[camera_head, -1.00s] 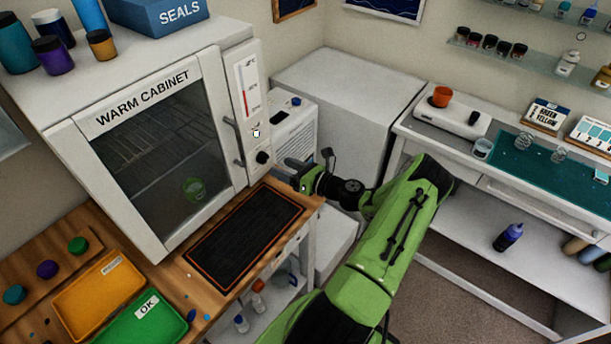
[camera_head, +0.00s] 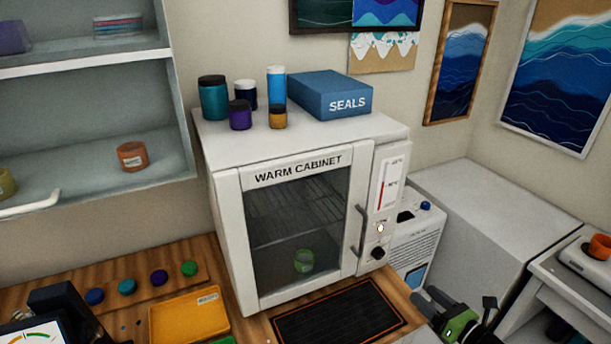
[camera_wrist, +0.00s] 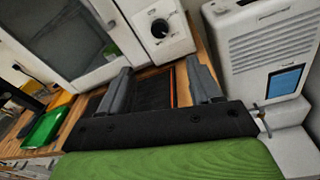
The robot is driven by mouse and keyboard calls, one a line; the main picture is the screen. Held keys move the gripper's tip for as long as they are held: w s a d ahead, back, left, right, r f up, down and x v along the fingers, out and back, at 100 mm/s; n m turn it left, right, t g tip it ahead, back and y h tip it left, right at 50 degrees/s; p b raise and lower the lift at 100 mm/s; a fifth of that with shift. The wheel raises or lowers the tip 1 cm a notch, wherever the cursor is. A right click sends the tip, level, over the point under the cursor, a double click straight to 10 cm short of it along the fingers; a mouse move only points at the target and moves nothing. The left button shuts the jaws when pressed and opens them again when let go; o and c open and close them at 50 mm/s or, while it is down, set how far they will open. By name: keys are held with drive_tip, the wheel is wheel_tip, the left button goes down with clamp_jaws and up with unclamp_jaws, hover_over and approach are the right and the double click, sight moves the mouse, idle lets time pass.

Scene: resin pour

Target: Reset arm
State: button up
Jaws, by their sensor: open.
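My gripper (camera_wrist: 160,88) is open in the wrist view, its two grey fingers well apart with nothing between them. It points toward the dark mat (camera_wrist: 150,95) on the wooden bench. In the head view my green wrist and gripper (camera_head: 440,305) show at the lower right, beside the bench's right end. The warm cabinet (camera_head: 232,235) stands on the bench with its glass door shut. A green cup (camera_head: 304,261) sits inside behind the glass. The mat (camera_head: 335,318) lies bare in front of the cabinet.
A yellow tray (camera_head: 190,316) and several coloured lids (camera_head: 159,277) lie left on the bench. The blue SEALS box (camera_head: 330,95) and several jars stand on the cabinet. A white unit (camera_head: 418,245) stands right of it. An orange cup (camera_head: 600,247) is at the far right.

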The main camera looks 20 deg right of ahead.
drive_tip(key=shift+w+a, duration=0.1)
drive_tip(key=w+a+r+n+g+y, duration=0.2)
drive_tip(key=w+a+r+n+g, duration=0.15)
drive_tip(key=a+n+g, duration=0.45)
drive_tip(key=w+a+r+n+g+y, duration=0.15)
drive_tip(key=a+r+n+g, duration=0.3)
drive_tip(key=a+n, duration=0.8)
drive_tip(key=s+a+r+n+t+h, duration=0.1)
drive_tip(key=s+a+r+n+h, duration=0.4)
drive_tip(key=s+a+r+n, duration=0.6)
drive_tip(key=s+r+n, duration=0.2)
drive_tip(key=s+n, duration=0.2)
drive_tip(key=n, duration=0.2)
drive_tip(key=shift+s+a, duration=0.2)
drive_tip(key=shift+a, duration=0.2)
